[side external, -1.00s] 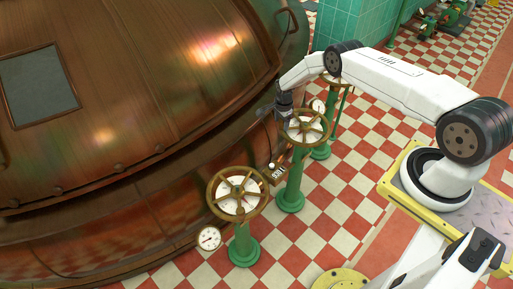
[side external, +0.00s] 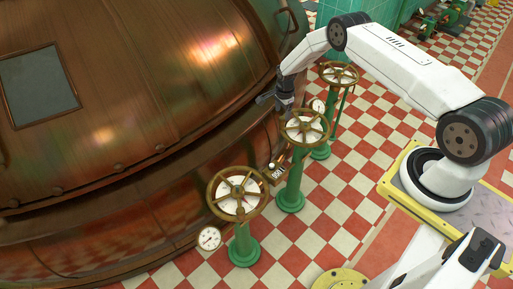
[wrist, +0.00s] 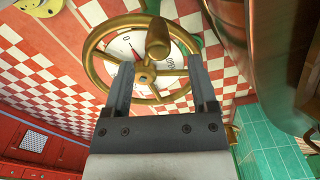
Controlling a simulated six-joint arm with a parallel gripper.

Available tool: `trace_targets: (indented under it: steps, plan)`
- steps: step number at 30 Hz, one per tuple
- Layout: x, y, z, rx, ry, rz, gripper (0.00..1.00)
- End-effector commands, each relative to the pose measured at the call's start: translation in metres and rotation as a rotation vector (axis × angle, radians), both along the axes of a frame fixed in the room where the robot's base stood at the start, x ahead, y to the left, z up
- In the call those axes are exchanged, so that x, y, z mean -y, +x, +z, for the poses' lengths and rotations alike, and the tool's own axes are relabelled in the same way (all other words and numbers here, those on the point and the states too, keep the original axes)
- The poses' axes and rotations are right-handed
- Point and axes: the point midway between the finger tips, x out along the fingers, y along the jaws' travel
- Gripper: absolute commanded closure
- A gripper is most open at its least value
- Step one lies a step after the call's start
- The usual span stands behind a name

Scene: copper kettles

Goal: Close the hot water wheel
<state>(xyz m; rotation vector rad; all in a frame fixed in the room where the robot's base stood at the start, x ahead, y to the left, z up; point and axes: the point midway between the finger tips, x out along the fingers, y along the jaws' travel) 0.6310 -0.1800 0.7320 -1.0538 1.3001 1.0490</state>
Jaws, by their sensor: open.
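Three brass handwheels stand on green posts beside the copper kettle (side external: 130,120): a near one (side external: 238,193), a middle one (side external: 305,127) and a far one (side external: 338,74). I cannot read which is the hot water wheel. The wheel's knob handle (wrist: 158,38) shows between and just beyond the fingertips. I cannot tell whether they touch.
The kettle wall rises close to the left of my gripper. Round gauges (side external: 209,238) sit near the posts, and a small readout box (side external: 278,172) is beside the middle post.

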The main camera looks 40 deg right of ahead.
Motion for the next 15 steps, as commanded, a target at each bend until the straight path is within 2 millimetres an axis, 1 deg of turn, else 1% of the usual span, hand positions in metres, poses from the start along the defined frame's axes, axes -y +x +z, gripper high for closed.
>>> trace_targets:
  steps: [1, 6, 15]
  plan:
    - [0.000, 0.000, 0.006, 0.001, 0.000, 0.000, 0.26]
    - [0.000, 0.000, 0.016, 0.000, 0.000, 0.000, 0.26]
    - [0.000, 0.000, 0.019, 0.000, 0.000, 0.000, 0.26]
